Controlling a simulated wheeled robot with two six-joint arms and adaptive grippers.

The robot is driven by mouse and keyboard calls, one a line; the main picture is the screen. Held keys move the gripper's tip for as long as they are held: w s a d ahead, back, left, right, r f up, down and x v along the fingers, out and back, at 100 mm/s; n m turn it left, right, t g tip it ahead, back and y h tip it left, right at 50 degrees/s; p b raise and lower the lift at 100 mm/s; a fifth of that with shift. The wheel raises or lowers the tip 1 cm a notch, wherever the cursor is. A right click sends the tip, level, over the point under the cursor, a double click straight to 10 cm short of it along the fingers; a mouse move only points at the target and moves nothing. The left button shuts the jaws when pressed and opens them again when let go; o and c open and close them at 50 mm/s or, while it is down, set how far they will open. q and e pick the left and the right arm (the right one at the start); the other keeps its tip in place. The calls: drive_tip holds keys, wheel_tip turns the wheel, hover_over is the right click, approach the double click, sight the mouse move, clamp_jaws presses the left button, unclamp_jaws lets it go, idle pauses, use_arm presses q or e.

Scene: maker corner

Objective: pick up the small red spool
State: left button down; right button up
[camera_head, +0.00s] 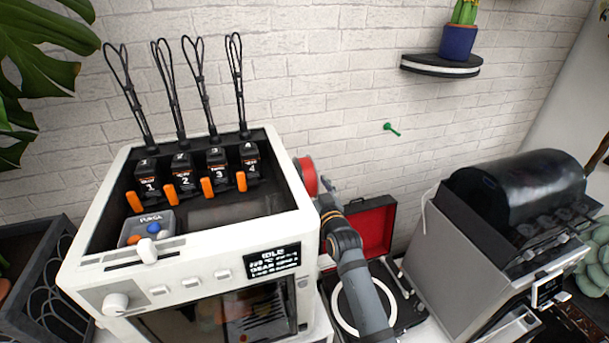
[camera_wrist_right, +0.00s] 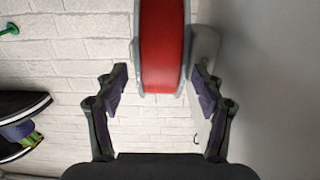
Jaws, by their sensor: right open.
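The small red spool (camera_head: 308,176) shows at the right side of the white machine (camera_head: 185,282), partly hidden by that machine and by my right gripper. In the right wrist view the red spool (camera_wrist_right: 162,45), with pale grey rims, stands between the two fingers, its lower end near fingertip level. My right gripper (camera_wrist_right: 160,78) is open, with a finger on either side of the spool and gaps on both sides. In the head view my right gripper (camera_head: 327,192) is right beside the spool. My left gripper is not in view.
An open case with a red lining (camera_head: 372,228) lies behind my right arm, beside a black turntable-like deck with a white ring (camera_head: 343,308). A grey machine with a black drum (camera_head: 520,190) stands at the right. A wall shelf (camera_head: 440,66) holds a potted cactus.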

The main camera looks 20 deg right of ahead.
drive_tip(key=shift+s, duration=0.1)
drive_tip(key=shift+c, duration=0.3)
drive_tip(key=shift+s+r, duration=0.1)
drive_tip(key=c, duration=0.5)
clamp_jaws()
drive_tip(key=shift+r+b, duration=0.45)
drive_tip(key=shift+r, duration=0.1)
drive_tip(key=shift+d+r, duration=0.1)
drive_tip(key=shift+d, duration=0.25)
drive_tip(key=d+b, duration=0.5)
drive_tip(key=d, duration=1.2)
drive_tip(key=shift+w+d+r+b, duration=0.15)
drive_tip(key=shift+w+b, duration=0.2)
drive_tip(key=shift+w, duration=0.1)
